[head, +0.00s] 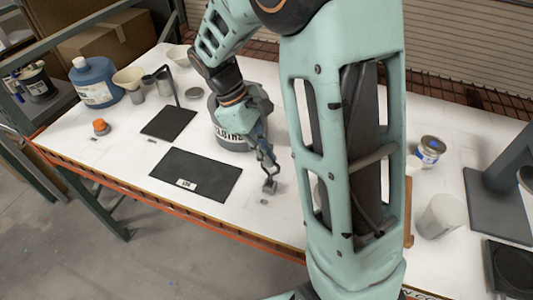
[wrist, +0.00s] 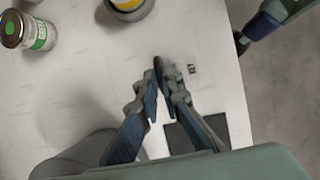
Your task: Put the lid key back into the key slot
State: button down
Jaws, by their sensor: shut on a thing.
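My gripper (head: 268,163) is low over the white table, in front of a large labelled can (head: 228,128). In the wrist view its two fingers (wrist: 157,88) come close together at the tips. They are shut on the lid key, a thin dark piece that is mostly hidden by the fingers. A small grey block (head: 270,186), which looks like the key slot, stands on the table right under the fingertips. A small printed label (wrist: 192,68) lies beside it. I cannot tell whether the key is in the slot or just above it.
A dark mat (head: 197,173) lies left of my gripper. A second mat (head: 166,123), a blue jug (head: 93,82) and an orange-capped item (head: 101,127) are farther left. A jar (head: 430,150) and a pale cup (head: 440,215) stand at the right. The table's front edge is close.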

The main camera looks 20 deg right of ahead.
jog(key=shift+f+b, duration=0.7)
jog(key=shift+f, duration=0.5)
jog(key=c, duration=2)
grip_release()
jog(key=shift+r, duration=0.15)
jog(key=v, duration=1.1)
jog(key=shift+w+a+r, duration=0.2)
jog(key=shift+a+r, duration=0.05)
jog(key=shift+r, duration=0.1)
